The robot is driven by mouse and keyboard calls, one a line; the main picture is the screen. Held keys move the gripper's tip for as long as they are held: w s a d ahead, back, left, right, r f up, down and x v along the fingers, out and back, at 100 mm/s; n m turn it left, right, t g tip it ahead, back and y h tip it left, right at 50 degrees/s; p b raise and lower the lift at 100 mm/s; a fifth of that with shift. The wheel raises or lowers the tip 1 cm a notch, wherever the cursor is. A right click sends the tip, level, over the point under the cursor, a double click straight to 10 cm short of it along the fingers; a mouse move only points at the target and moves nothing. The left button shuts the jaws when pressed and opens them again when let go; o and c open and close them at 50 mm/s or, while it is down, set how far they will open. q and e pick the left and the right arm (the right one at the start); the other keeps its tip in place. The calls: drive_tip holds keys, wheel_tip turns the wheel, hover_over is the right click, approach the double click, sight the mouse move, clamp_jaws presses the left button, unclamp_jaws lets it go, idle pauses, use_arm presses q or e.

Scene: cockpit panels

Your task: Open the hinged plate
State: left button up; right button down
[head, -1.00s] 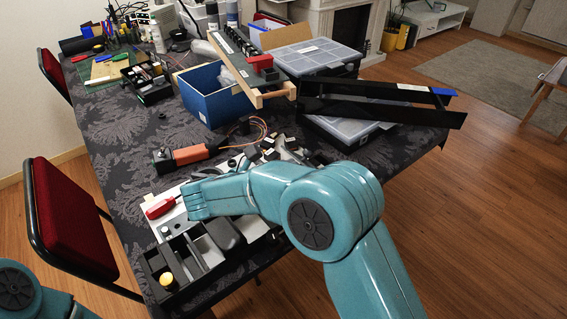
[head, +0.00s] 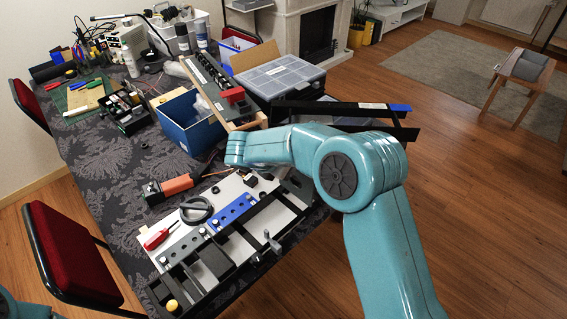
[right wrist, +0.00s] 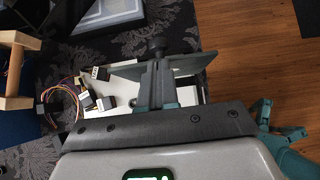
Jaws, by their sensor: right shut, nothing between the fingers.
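In the right wrist view, my right gripper (right wrist: 156,82) is shut with nothing between its fingers. A dark grey flat plate (right wrist: 190,66) stands tilted right by the fingertips; I cannot tell whether they touch, or whether this is the hinged plate. In the head view, my right arm's wrist end (head: 238,150) is above the far end of the cockpit panel (head: 180,238), and its fingers are hidden. The panel carries a blue strip (head: 234,211), a black ring (head: 196,210) and dark grey blocks. My left gripper is out of view.
A red screwdriver (head: 157,238) lies on the panel's left part. An orange-and-black tool (head: 170,188) lies beside the panel. A blue box (head: 185,122) and a clear-lidded organizer case (head: 283,75) stand behind. Dark rails (head: 350,108) extend past the table's right side.

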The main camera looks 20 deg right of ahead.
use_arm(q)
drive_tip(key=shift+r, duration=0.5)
use_arm(e)
drive_tip(key=shift+w+d, duration=0.1)
drive_tip(key=shift+d, duration=0.15)
